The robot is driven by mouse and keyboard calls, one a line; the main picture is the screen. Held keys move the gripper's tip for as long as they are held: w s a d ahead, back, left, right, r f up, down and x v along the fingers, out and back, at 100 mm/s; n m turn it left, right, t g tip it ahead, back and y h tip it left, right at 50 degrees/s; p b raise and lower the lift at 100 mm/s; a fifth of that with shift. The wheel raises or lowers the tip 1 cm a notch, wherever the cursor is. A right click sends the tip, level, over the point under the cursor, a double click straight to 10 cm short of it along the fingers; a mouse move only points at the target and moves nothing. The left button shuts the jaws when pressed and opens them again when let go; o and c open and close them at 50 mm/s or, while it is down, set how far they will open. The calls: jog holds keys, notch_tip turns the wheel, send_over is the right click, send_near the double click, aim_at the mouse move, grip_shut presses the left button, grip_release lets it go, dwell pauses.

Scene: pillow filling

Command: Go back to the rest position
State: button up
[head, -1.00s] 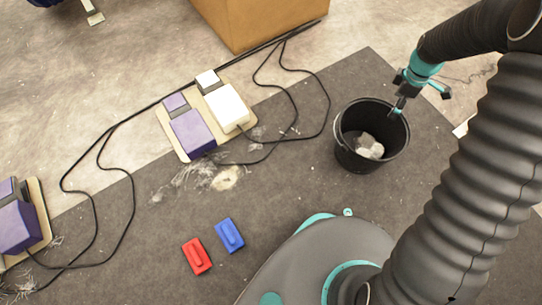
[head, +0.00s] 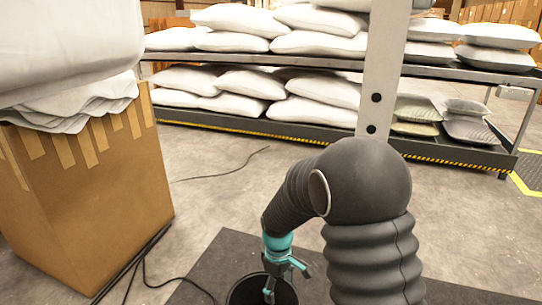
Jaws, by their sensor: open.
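My gripper (head: 270,291) hangs at the end of my dark arm with its teal wrist, low in the head view. It points down over the black bucket (head: 236,295), whose rim shows at the bottom edge. The fingertips are small and partly inside the rim's outline. I see nothing held between them. The bucket's contents are out of view.
A large cardboard box (head: 95,195) topped with white fabric stands at left. Behind, a shelf rack (head: 250,126) carries several white pillows (head: 318,86). A cable (head: 222,172) lies on the floor. Concrete floor (head: 225,200) is open between box and rack.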

jog(key=s+d+r+m+t+p, duration=0.1)
jog(key=s+d+r+m+t, duration=0.1)
jog(key=s+r, duration=0.5)
jog(key=s+d+r+m+t+p, duration=0.2)
jog(key=s+d+r+m, duration=0.3)
jog(key=r, duration=0.8)
jog(key=s+d+r+m+t+p, duration=0.2)
jog(key=s+d+r+m+t, duration=0.1)
jog(key=s+d+r, duration=0.3)
notch_tip(320, 180, up, 4)
jog(key=s, duration=0.2)
jog(key=shift+s+d+m, duration=0.25)
jog(key=shift+s+m, duration=0.05)
jog(key=shift+m, duration=0.1)
jog(key=shift+r, duration=0.1)
